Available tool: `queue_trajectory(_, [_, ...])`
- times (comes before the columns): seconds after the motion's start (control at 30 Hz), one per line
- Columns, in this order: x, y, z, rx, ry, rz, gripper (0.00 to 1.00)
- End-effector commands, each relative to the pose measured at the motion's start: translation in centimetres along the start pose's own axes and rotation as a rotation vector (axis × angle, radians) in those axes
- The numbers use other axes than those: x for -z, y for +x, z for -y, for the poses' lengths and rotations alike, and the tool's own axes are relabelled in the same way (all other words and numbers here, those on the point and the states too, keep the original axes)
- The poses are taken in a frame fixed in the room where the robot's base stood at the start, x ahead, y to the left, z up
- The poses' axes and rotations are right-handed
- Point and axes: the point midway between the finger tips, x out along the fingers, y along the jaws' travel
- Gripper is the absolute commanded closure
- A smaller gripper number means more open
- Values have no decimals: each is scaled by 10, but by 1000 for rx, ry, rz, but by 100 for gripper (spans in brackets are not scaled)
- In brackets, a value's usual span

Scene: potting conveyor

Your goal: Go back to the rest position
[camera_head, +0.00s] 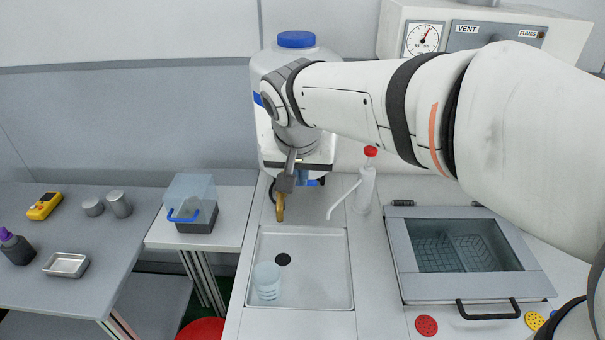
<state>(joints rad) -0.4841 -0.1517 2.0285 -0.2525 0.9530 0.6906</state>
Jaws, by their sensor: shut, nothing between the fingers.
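My arm reaches in from the right edge across the upper part of the view, and its end points down. My gripper (280,207) is shut and empty, with its yellowish tips together. It hangs in front of the large white container with a blue lid (296,39), near the back edge of the shallow tray (322,272). I cannot tell its exact height or whether it touches anything. The arm hides part of the container and the wall behind.
A clear beaker (267,281) stands in the tray. A red-capped wash bottle (365,190) stands right of the gripper, below the arm. A glass-lidded basin (462,250) lies right. A clear-lidded box (192,206) stands left. A grey table (110,245) holds small items.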

Motion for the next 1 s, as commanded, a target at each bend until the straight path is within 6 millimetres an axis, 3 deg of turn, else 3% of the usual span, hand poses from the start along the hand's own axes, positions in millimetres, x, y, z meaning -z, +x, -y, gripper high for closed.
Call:
queue_trajectory(0.07, [-2,-3,-5,-1,-1,3,100])
queue_trajectory(0.17, [-12,-2,-29,-6,-5,21,100])
queue_trajectory(0.27, [-35,5,-69,-10,-19,51,100])
queue_trajectory(0.4, [-81,15,-120,-1,-46,94,100])
queue_trajectory(0.5, [-111,22,-144,9,-63,114,100])
queue_trajectory(0.7, [-143,30,-165,24,-82,130,100])
queue_trajectory(1.0, [-145,31,-166,26,-87,131,100])
